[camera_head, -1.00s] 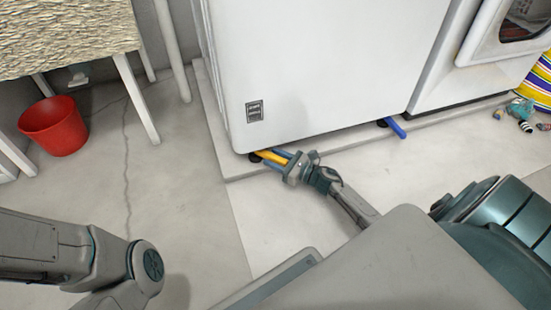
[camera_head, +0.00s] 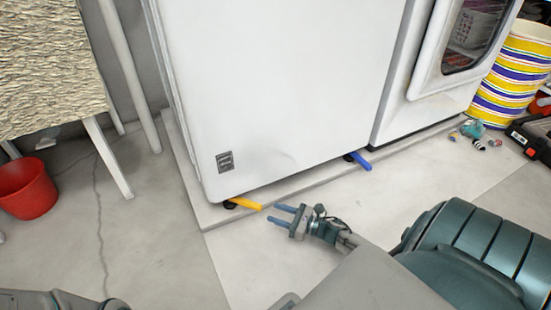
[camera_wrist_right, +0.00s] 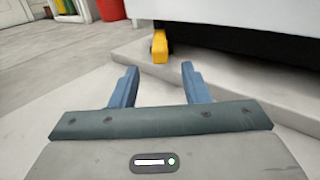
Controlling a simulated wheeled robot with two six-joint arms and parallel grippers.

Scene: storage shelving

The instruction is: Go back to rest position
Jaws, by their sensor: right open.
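My right gripper (camera_head: 278,214) is open and empty, low in front of the white appliance in the head view. Its two blue fingers are apart, with nothing between them, and they also show in the right wrist view (camera_wrist_right: 158,85). A yellow piece (camera_head: 245,203) sticks out from under the appliance's front left corner, just beyond the fingertips and apart from them. It also shows in the wrist view (camera_wrist_right: 159,46). A blue piece (camera_head: 362,160) sticks out under the appliance further right. My left gripper is not in view; only part of my left arm shows at the bottom left.
The white appliance (camera_head: 280,80) stands on a low pale plinth (camera_head: 215,214). A red bucket (camera_head: 26,188) and a table (camera_head: 45,70) are at the left. A striped basket (camera_head: 510,80), small toys and a dark case (camera_head: 535,135) are at the right. The front floor is clear.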

